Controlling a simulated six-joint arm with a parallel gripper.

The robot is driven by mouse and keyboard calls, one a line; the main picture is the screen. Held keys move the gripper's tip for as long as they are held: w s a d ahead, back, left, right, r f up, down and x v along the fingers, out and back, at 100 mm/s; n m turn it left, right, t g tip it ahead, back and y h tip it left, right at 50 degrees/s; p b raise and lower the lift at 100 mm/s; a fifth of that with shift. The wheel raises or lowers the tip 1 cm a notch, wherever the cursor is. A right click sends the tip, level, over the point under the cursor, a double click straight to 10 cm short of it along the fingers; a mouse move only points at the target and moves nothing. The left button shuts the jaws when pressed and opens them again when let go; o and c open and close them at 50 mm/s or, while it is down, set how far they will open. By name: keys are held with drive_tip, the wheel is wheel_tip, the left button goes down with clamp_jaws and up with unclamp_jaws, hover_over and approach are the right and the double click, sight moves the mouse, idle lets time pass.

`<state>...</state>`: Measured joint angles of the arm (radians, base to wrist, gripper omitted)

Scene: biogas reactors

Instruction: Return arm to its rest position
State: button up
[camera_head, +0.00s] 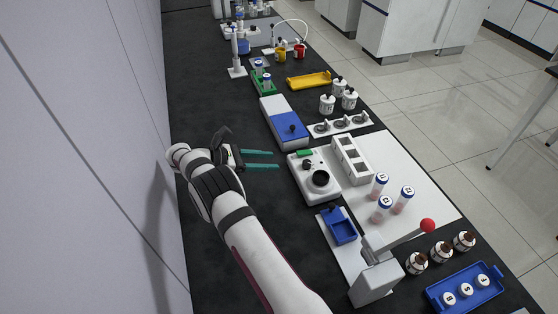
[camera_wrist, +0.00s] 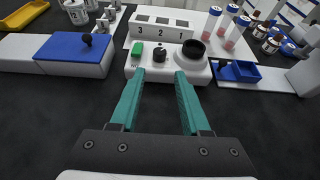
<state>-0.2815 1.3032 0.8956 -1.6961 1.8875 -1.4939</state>
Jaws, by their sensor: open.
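My gripper (camera_head: 262,159) is open and empty, with two teal fingers apart, in the head view above the black bench to the left of a white device. In the wrist view my gripper (camera_wrist: 158,105) points at that white device (camera_wrist: 198,69), which has a green button, a black knob and a dark round well. The device (camera_head: 318,188) also shows in the head view, right of the fingertips. No held object shows between the fingers.
A blue-and-white box (camera_head: 285,120) lies beyond the gripper. A white three-slot rack (camera_head: 352,159), several capped tubes (camera_head: 380,186) and a red-knobbed lever press (camera_head: 378,280) stand to the right. Bare black bench (camera_head: 290,245) lies right of my arm; a wall borders the left.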

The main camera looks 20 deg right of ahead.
idle(0.3)
drive_tip(key=s+r+m+g+y, duration=0.2)
drive_tip(key=s+r+m+y, duration=0.5)
drive_tip(key=s+r+m, duration=0.65)
drive_tip(key=s+a+m+t+y, duration=0.1)
drive_tip(key=s+a+m+y, duration=0.3)
drive_tip(key=s, duration=0.9)
drive_tip(key=s+a+m+y, duration=0.4)
drive_tip(key=s+a+m, duration=0.1)
drive_tip(key=s, duration=0.7)
drive_tip(key=shift+s+m+t, duration=0.35)
drive_tip(key=shift+m+t, duration=0.05)
drive_tip(key=shift+m, duration=0.15)
